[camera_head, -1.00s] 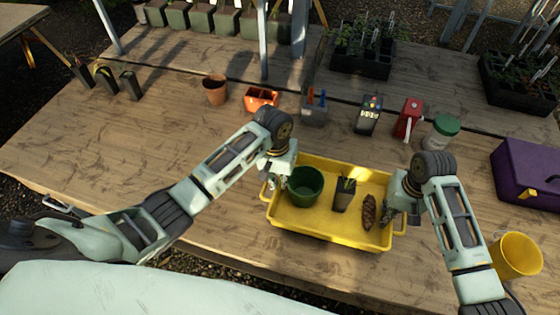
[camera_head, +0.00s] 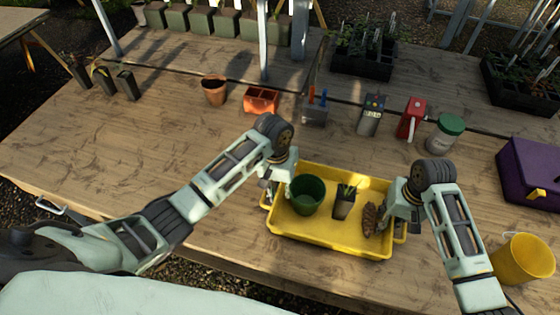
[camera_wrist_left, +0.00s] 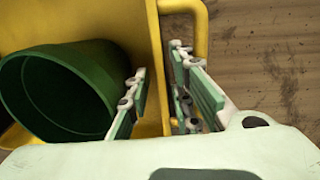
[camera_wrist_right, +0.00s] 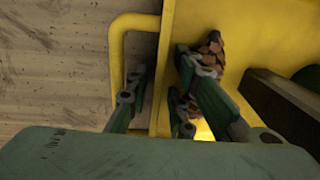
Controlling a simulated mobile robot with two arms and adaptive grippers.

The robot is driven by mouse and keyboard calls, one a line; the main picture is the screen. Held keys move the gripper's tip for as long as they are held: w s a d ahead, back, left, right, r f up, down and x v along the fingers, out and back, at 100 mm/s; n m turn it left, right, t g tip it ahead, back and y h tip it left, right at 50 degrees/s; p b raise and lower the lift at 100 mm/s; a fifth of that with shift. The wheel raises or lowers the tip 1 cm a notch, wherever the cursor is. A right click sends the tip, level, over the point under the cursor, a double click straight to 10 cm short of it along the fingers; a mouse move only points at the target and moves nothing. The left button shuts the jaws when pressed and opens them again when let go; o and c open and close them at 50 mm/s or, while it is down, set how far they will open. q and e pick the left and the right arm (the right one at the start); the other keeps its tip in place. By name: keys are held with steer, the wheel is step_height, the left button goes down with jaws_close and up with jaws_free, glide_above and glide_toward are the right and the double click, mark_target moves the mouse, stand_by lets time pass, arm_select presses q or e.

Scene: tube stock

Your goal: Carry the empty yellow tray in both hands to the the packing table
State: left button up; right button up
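The yellow tray (camera_head: 330,244) is on the wooden table in front of me. It is not empty: a green pot (camera_head: 306,194), a small potted seedling (camera_head: 344,203) and a brown pine cone (camera_head: 371,220) are in it. My left gripper (camera_head: 270,188) is at its left end. In the left wrist view, its fingers (camera_wrist_left: 160,90) lie on either side of the tray's wall, beside the handle. My right gripper (camera_head: 400,210) is at the right end. In the right wrist view, its fingers (camera_wrist_right: 160,85) straddle that wall, the outer one by the handle loop. The tray's underside is hidden.
A yellow pot (camera_head: 522,259) stands right of my right arm, with a purple box (camera_head: 530,175) behind it. A jar (camera_head: 445,134), a red tool (camera_head: 411,120) and a terracotta pot (camera_head: 214,91) stand behind the tray. The table's left part is mostly bare.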

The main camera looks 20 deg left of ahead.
arm_select(q)
steer(key=shift+a, duration=0.1)
arm_select(e)
steer(key=shift+d, duration=0.1)
steer(key=shift+r, duration=0.1)
arm_select(q)
step_height(320, 180, up, 8)
steer(key=shift+a, duration=0.25)
arm_select(e)
step_height(320, 180, up, 12)
steer(key=shift+d, duration=0.45)
arm_select(q)
steer(key=shift+f, duration=0.1)
arm_select(e)
steer(key=shift+f, duration=0.2)
